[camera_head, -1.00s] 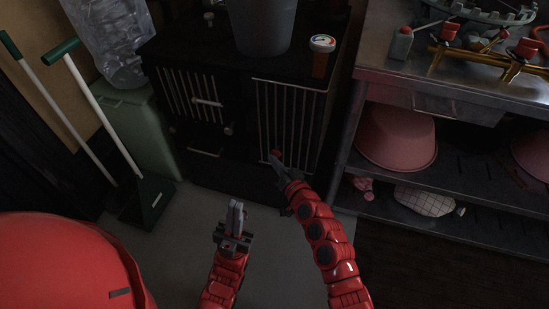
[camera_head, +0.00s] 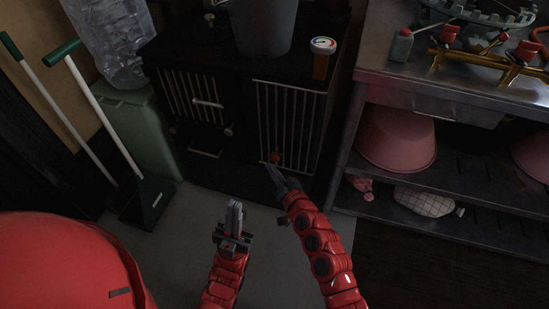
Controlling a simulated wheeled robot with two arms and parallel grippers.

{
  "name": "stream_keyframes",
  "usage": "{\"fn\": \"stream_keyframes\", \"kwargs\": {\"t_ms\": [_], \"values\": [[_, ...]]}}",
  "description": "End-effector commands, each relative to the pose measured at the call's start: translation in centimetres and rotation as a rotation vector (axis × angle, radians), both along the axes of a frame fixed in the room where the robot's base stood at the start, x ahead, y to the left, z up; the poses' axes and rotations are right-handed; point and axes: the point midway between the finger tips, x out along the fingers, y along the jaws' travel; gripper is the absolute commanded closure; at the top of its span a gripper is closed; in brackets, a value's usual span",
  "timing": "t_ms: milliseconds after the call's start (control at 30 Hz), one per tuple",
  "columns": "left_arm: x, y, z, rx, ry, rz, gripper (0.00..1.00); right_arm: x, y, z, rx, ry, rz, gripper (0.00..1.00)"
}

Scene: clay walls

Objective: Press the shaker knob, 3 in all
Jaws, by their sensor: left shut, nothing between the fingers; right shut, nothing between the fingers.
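A black stove (camera_head: 240,85) stands ahead, with barred panels on its front. My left gripper (camera_head: 235,208) is shut and empty, lower in the view, over the grey floor and away from the stove.
A metal table (camera_head: 430,80) with pink basins (camera_head: 395,140) on its shelf stands at the right. A green bin (camera_head: 143,135) and a long-handled dustpan (camera_head: 147,203) stand at the left.

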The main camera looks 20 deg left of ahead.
Motion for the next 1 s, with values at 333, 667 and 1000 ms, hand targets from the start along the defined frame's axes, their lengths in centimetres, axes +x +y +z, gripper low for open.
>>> {"fn": "stream_keyframes", "kwargs": {"t_ms": [333,667,1000], "values": [[0.0,0.0,0.4,-0.006,0.002,0.001,1.0,-0.4,0.0,0.3,0.0,0.0,0.0,1.0],[0.0,0.0,1.7,-0.002,-0.001,-0.001,1.0,-2.3,0.0,0.5,0.0,0.001,0.002,1.0],[0.0,-0.1,2.8,-0.001,-0.002,-0.001,1.0,-5.4,0.2,0.4,-0.001,0.003,0.002,1.0]]}}
